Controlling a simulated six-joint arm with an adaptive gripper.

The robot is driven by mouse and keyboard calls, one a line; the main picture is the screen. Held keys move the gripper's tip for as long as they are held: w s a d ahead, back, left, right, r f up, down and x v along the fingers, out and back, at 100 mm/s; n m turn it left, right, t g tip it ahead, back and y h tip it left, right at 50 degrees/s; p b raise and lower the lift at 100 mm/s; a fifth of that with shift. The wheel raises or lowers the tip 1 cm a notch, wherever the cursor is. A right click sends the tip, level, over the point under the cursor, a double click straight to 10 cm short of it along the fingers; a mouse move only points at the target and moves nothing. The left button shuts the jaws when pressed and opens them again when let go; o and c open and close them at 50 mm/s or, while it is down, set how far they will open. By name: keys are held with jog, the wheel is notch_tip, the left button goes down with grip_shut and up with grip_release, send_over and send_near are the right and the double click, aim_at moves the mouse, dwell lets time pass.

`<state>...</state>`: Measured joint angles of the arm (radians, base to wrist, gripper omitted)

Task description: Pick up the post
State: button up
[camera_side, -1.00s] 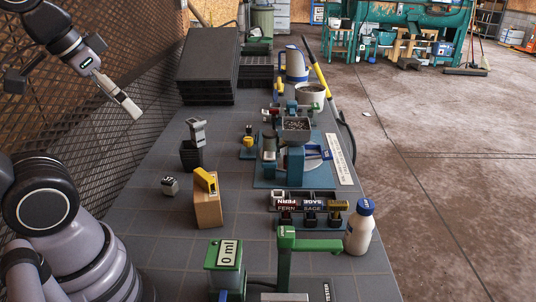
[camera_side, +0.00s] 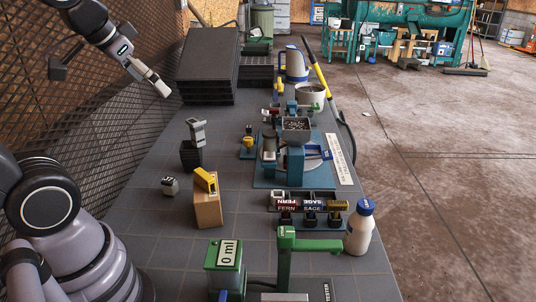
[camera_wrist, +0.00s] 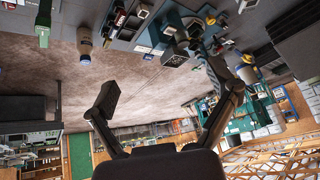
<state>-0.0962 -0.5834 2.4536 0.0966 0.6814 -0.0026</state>
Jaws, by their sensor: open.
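No label marks a post. A grey upright piece (camera_side: 196,131) stands in a black square pot (camera_side: 191,155) on the left of the bench; whether it is the post I cannot tell. A yellow piece (camera_side: 206,180) leans on top of a tan wooden block (camera_side: 208,209) nearer the front. My gripper (camera_side: 164,90) is in the air at the upper left in the side view, above and left of the pot. In the wrist view my gripper (camera_wrist: 160,72) has its fingers wide apart with nothing between them.
The mixer (camera_side: 287,160) stands on a blue base mid-bench. Near it are a labelled rack (camera_side: 302,208), a white bottle (camera_side: 360,228), a green stand (camera_side: 286,250) and a small grey cube (camera_side: 170,186). Black crates (camera_side: 208,65) are stacked at the back left. A mesh wall borders the left.

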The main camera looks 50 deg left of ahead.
jog(key=w+a+f+t+y, duration=0.2)
jog(key=w+a+y, duration=0.1)
jog(key=w+a, duration=1)
jog(key=m+t+h, duration=0.2)
jog(key=t, duration=0.3)
send_over(189, 124)
jog(key=w+d, duration=0.2)
jog(key=d, duration=0.1)
notch_tip(189, 124, down, 14)
jog(key=r, duration=0.1)
jog(key=s+a+f+t, duration=0.1)
jog(key=s+f, duration=0.1)
jog(key=f, duration=0.1)
jog(key=s+a+f+n+t+h, duration=0.1)
jog(key=s+f+t, duration=0.1)
jog(key=f, duration=0.2)
jog(key=s+a+f+t+h, duration=0.1)
jog(key=s+f, duration=0.1)
jog(key=f, duration=0.1)
jog(key=shift+s+f+n, duration=0.25)
jog(key=shift+f+n, duration=0.05)
jog(key=w, duration=0.7)
jog(key=shift+w, duration=0.1)
jog(key=shift+c, duration=0.3)
jog(key=c, duration=1.2)
